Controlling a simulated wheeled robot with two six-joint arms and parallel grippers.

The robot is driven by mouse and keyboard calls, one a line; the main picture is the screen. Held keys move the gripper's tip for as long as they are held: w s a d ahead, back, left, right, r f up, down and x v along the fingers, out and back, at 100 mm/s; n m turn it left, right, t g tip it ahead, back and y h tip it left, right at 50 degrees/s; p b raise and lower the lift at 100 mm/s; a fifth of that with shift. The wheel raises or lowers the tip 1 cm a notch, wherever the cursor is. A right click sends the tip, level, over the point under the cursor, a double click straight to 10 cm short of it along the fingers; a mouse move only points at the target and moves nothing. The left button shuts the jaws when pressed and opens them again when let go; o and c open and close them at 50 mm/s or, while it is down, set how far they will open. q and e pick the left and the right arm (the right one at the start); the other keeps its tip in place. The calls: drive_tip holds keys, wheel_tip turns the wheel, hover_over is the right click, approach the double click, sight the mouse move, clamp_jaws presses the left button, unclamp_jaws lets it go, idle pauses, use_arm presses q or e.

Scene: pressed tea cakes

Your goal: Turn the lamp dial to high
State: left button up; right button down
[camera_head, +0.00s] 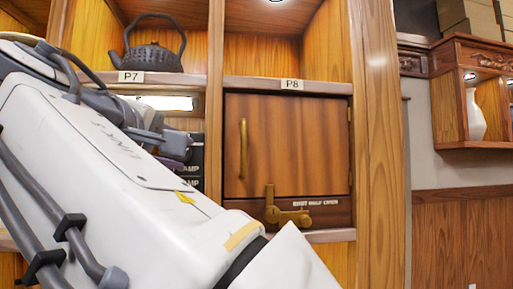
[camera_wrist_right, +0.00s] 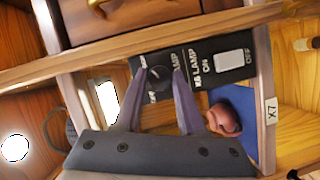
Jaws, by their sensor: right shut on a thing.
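The black lamp panel (camera_wrist_right: 215,72) shows in the right wrist view, with a white rocker switch (camera_wrist_right: 234,60) marked ON and OFF. The dark round lamp dial (camera_wrist_right: 159,78) sits between the fingertips of my right gripper (camera_wrist_right: 161,68), which is shut on it. Its setting marks are mostly hidden by the fingers, so I cannot tell where it points. In the head view part of the lamp panel (camera_head: 190,172) shows behind my right gripper (camera_head: 178,146). The dial is hidden there by my white arm. My left gripper is not in view.
A wooden cabinet door (camera_head: 287,145) under label P8 is shut, with a brass latch (camera_head: 285,211) below it. A black teapot (camera_head: 153,47) stands on the P7 shelf. A reddish-brown rounded object (camera_wrist_right: 224,119) is close beside the right fingers.

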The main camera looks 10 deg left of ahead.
drive_tip(key=shift+f, duration=0.1)
idle(0.4)
drive_tip(key=c, duration=0.5)
unclamp_jaws()
